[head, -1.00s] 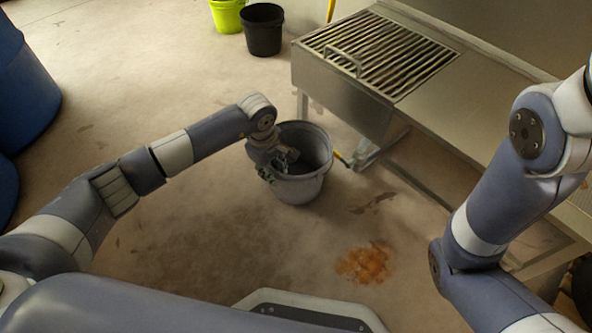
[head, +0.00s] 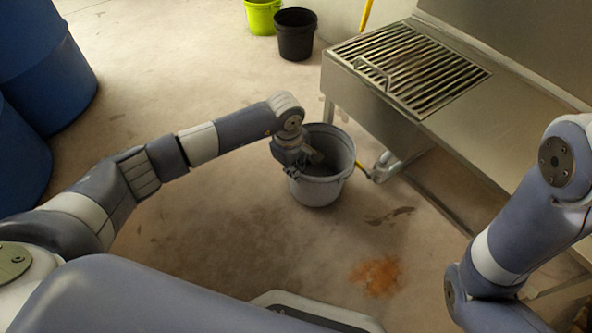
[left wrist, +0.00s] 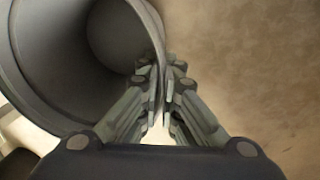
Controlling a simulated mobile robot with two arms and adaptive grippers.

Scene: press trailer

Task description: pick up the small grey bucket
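The small grey bucket (head: 320,185) is upright in the middle of the head view, beside the metal table. I cannot tell whether its base touches the floor. My left gripper (head: 318,158) is at the bucket's left rim. In the left wrist view the bucket (left wrist: 60,60) fills the upper left, and the left gripper (left wrist: 163,95) has its fingers on both sides of the wall, closed against it. The fingers hide part of the rim. My right arm shows at the right of the head view, but its gripper is out of view.
A metal table (head: 480,125) with a grate (head: 410,70) stands to the right of the bucket. A black bucket (head: 295,38) and a lime bucket (head: 263,16) stand at the back. Blue barrels (head: 50,70) are at the left. An orange stain (head: 377,275) marks the open floor in front.

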